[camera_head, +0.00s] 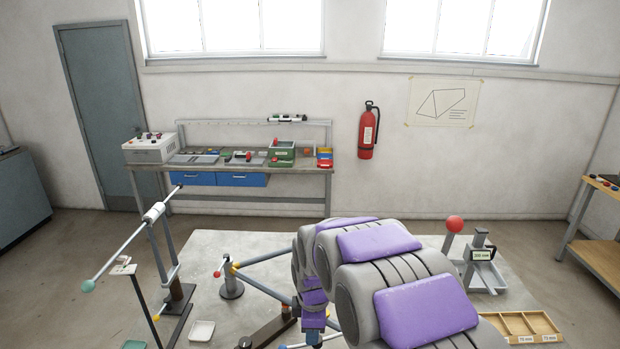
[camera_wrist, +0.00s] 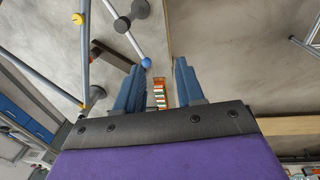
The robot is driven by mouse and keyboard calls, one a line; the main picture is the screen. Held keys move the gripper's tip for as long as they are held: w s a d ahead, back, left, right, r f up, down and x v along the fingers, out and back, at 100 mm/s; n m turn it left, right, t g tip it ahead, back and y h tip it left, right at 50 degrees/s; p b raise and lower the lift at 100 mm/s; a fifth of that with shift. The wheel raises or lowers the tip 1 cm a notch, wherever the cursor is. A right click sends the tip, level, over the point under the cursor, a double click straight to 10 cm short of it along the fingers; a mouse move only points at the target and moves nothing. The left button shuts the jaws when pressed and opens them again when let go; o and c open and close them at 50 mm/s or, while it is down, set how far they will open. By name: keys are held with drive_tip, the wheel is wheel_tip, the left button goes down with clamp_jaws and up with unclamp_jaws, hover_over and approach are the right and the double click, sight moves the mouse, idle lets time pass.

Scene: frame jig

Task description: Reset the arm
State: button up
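My arm with purple pads fills the lower middle of the head view. My gripper (camera_wrist: 160,66) shows in the wrist view as two blue fingers set apart. I see nothing clamped between them; a small colourful striped thing (camera_wrist: 160,92) shows through the gap. A blue ball (camera_wrist: 146,62) on a grey rod appears beside the left fingertip; I cannot tell whether they touch. In the head view the fingers are largely hidden by my arm. A frame of grey rods has a yellow ball joint (camera_head: 236,266) and a red ball (camera_head: 217,274), left of my arm.
A stand holds a sloping rod with a green tip (camera_head: 88,286) at left. A white dish (camera_head: 202,331) lies on the grey plate. At right are a red ball on a post (camera_head: 454,224), a gauge stand (camera_head: 482,256) and a wooden tray (camera_head: 497,326). A workbench (camera_head: 290,169) stands behind.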

drive_tip(key=s+d+f+m+g+b, duration=0.1)
drive_tip(key=s+d+m+b, duration=0.3)
drive_tip(key=s, duration=0.7)
drive_tip(key=s+d+f+m+g+b, duration=0.1)
drive_tip(key=s+d+f+m+b, duration=0.2)
drive_tip(key=s+m, duration=0.5)
drive_tip(key=s+d+f+m+g+b, duration=0.1)
drive_tip(key=s+d+m+b, duration=0.5)
drive_tip(key=s, duration=0.9)
drive_tip(key=shift+s+d+f, duration=0.4)
drive_tip(key=shift+d+f, duration=0.15)
drive_tip(key=shift+f, duration=0.2)
